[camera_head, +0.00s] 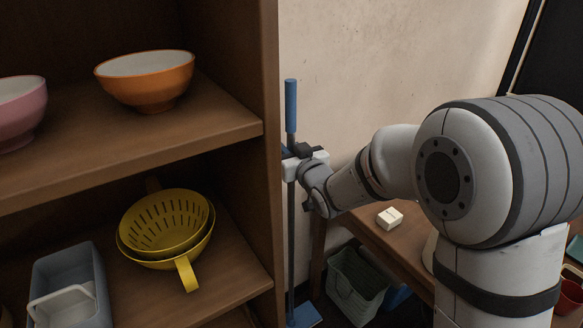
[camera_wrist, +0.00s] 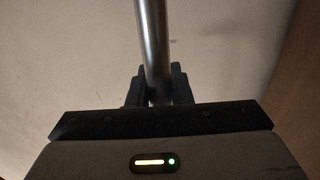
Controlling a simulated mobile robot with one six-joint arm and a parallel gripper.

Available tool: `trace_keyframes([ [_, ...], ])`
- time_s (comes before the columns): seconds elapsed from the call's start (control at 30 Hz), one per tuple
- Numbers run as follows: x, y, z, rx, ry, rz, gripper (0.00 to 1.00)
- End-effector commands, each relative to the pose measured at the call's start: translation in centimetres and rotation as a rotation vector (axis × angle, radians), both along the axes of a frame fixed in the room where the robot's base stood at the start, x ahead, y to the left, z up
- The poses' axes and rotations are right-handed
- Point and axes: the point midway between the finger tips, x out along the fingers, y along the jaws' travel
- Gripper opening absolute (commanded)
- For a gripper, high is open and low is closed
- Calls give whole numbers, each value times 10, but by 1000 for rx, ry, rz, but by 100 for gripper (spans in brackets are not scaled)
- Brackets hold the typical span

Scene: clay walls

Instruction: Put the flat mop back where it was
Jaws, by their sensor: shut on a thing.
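The flat mop (camera_head: 291,105) stands upright just right of the shelf's side panel, with a blue grip at the top and a thin grey pole. Its blue flat head (camera_head: 304,315) shows low at the bottom edge of the head view; part of it is cut off or hidden. My gripper (camera_head: 290,163) is shut on the pole just below the blue grip. In the wrist view the metal pole (camera_wrist: 152,45) runs up between the two dark fingers of my gripper (camera_wrist: 158,88). Whether the head touches the floor I cannot tell.
A brown shelf (camera_head: 262,60) with an orange bowl (camera_head: 146,88), a pink bowl (camera_head: 15,115), a yellow colander (camera_head: 165,225) and a grey-blue bin (camera_head: 70,285) stands left. A wooden table (camera_head: 405,240) with a small cream block (camera_head: 389,218) is right, a grey-green basket (camera_head: 355,285) below it.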

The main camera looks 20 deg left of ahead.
Motion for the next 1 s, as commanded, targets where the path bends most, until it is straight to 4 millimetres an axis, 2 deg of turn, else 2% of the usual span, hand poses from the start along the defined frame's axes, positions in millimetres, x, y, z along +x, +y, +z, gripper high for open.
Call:
trace_keyframes([
  [0.07, 0, 0, -3, 3, -3, 0, 0],
  [0.3, 0, 0, -34, 1, -1, -1, 0],
  [0.7, 0, -1, -38, 3, -4, -1, 0],
  [0.73, 0, -1, -40, 0, 0, -2, 20],
  [1.0, 0, -1, -39, 0, 0, -2, 40],
])
